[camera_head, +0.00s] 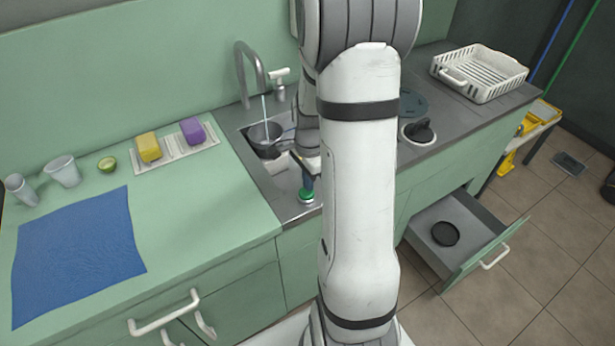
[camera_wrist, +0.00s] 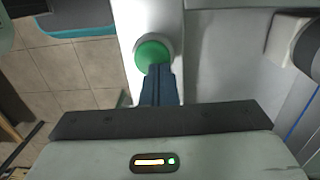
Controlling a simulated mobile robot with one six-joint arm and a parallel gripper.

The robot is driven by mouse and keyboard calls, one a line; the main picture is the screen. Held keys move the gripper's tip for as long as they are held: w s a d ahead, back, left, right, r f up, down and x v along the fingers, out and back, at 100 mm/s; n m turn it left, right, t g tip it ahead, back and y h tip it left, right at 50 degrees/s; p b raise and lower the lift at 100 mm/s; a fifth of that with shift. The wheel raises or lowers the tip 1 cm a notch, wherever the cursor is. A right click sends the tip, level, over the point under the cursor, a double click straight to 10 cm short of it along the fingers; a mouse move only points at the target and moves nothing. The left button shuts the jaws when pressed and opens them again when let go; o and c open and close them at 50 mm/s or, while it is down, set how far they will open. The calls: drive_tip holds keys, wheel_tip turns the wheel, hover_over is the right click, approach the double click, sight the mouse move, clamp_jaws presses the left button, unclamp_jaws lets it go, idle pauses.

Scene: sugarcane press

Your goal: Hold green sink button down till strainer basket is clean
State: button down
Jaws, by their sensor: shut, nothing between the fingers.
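The green sink button (camera_head: 305,196) sits on the metal front rim of the sink (camera_head: 280,203). In the wrist view the green button (camera_wrist: 153,54) is at the tips of my gripper (camera_wrist: 158,70). My gripper (camera_head: 307,180) is shut, points down, and appears to touch the button; I cannot tell how far it is pressed. A thin stream of water runs from the grey faucet (camera_head: 252,75). A dark round basket (camera_head: 263,134) is in the sink under the stream. My arm hides part of the sink, and I cannot tell how clean the basket is.
A yellow sponge (camera_head: 148,148) and a purple sponge (camera_head: 192,131) lie left of the sink. A blue cloth (camera_head: 75,250) and cups (camera_head: 63,171) are further left. A white dish rack (camera_head: 480,73) stands back right. A drawer (camera_head: 470,250) is open at lower right.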

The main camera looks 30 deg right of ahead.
wheel_tip(320, 180, up, 14)
drive_tip(key=p, duration=0.2)
drive_tip(key=shift+w+d+p, duration=0.25)
drive_tip(key=shift+w+p, duration=0.05)
idle(0.3)
drive_tip(key=s+a+r+n+t, duration=0.1)
drive_tip(key=s+a+r+n, duration=0.1)
drive_tip(key=s+a+n, duration=0.4)
drive_tip(key=s+a+r+n+t, duration=0.2)
drive_tip(key=s+a+n, duration=0.5)
drive_tip(key=n, duration=0.4)
drive_tip(key=shift+s+a+r+n, duration=0.25)
drive_tip(key=shift+a+r, duration=0.2)
drive_tip(key=shift+r, duration=0.4)
